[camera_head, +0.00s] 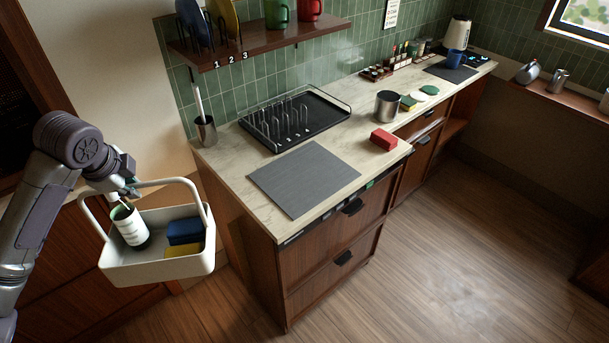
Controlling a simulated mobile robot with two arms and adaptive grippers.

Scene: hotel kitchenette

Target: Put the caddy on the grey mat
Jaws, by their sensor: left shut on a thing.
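The white caddy (158,271) hangs in the air at the left of the head view, left of the counter's end. The grey mat (304,178) lies flat and bare on the near part of the counter, to the caddy's right. My right gripper is out of view.
A black dish rack (297,120) stands behind the mat. A red block (383,139) and a steel canister (387,106) stand to its right. A brush holder (206,131) is at the counter's left corner. A shelf (262,42) overhangs the back.

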